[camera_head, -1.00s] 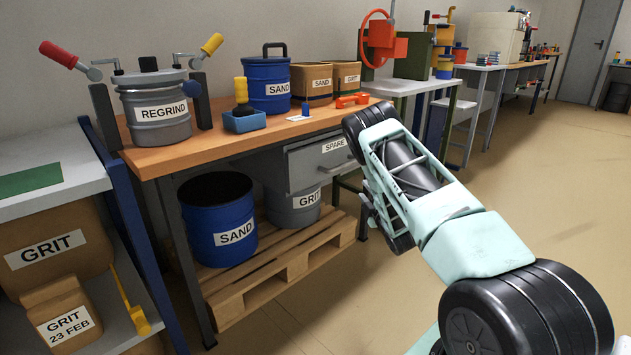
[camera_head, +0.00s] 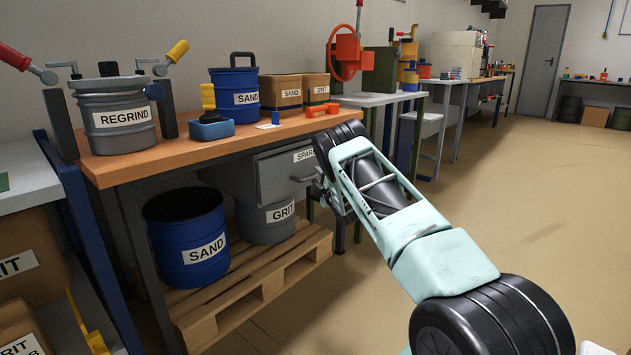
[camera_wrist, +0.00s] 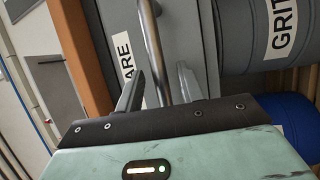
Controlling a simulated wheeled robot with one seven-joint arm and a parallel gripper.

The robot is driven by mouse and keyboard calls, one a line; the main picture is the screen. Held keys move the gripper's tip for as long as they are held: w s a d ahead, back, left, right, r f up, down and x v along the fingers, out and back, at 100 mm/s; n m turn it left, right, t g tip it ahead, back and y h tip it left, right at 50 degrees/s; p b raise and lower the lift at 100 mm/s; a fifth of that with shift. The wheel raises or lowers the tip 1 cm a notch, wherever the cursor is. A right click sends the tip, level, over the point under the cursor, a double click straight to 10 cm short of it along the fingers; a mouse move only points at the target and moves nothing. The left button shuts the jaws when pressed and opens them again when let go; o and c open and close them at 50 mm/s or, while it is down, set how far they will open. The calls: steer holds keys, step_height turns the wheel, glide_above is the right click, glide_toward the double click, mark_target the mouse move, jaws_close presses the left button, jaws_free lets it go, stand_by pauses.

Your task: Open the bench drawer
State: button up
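The bench drawer (camera_head: 278,179) is a grey box with a SPARE label, hung under the wooden bench top (camera_head: 175,150). Its front sits close below the bench edge and looks shut. Its bar handle (camera_head: 303,179) is partly hidden by my gripper in the head view. My gripper (camera_head: 321,189) is at the drawer front. In the wrist view, my gripper (camera_wrist: 159,88) has its two fingers apart, with the metal handle (camera_wrist: 152,40) running between them. Gaps show on both sides of the bar. The drawer front (camera_wrist: 187,38) lies behind it.
Below the drawer, a grey GRIT drum (camera_head: 266,222) and a blue SAND drum (camera_head: 187,240) stand on a wooden pallet (camera_head: 262,276). Bench legs stand at both sides. A red-wheeled machine (camera_head: 346,56) is on the farther table. The floor (camera_head: 500,220) to the right is clear.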

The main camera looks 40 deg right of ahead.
steer(key=shift+x, duration=1)
jaws_close()
steer(key=shift+s, duration=0.1)
